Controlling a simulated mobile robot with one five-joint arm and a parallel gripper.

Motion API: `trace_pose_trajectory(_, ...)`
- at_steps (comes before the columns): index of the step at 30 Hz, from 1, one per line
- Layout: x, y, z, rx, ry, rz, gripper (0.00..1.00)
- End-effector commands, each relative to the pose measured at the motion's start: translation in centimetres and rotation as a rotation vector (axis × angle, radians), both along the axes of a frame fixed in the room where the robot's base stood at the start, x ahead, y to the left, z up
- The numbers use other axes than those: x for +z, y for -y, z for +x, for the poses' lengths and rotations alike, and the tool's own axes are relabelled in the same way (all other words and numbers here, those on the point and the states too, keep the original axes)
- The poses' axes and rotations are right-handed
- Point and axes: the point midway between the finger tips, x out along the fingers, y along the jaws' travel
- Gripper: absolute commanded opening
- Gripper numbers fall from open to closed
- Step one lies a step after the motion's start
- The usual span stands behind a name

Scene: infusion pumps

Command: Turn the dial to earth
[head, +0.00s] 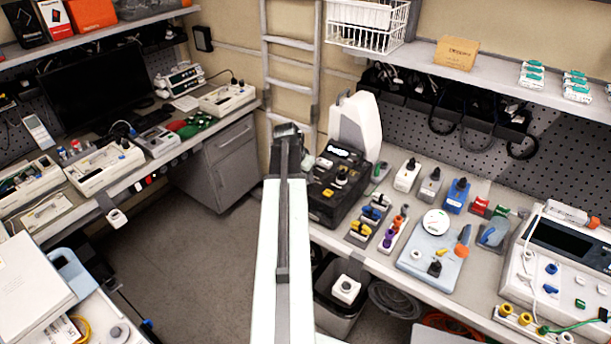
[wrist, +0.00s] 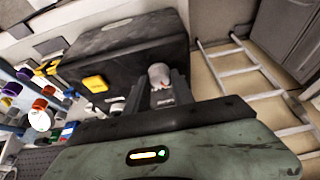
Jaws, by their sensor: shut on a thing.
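A black instrument box (head: 322,208) stands at the left end of the right-hand bench. It has a yellow part and knobs on its face. In the wrist view the box (wrist: 125,50) fills the upper middle, with a yellow block (wrist: 95,83) on it. A pale grey, rounded dial (wrist: 159,74) sits between the fingers of my gripper (wrist: 162,88). The fingers are shut on it. In the head view my gripper (head: 288,132) is at the far end of my arm, by the box's back left; the dial it holds is hidden there. No earth marking can be read.
A white housing (head: 360,125) stands behind the box. Several coloured plugs and knobs (head: 375,207) lie to its right on the bench. A ladder (head: 290,60) leans on the back wall. The floor (head: 195,260) to the left is clear.

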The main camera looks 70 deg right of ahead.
Motion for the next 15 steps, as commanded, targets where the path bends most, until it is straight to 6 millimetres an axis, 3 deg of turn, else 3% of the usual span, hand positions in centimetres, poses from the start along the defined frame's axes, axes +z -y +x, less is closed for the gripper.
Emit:
trace_pose_trajectory(12, -0.13, -0.25, -0.11, 0.004, -0.001, 0.008, 0.00)
trace_pose_trajectory(13, -0.13, -0.25, -0.11, 0.004, -0.001, 0.008, 0.38)
trace_pose_trajectory(15, -0.12, -0.22, -0.11, 0.004, -0.001, 0.007, 0.50)
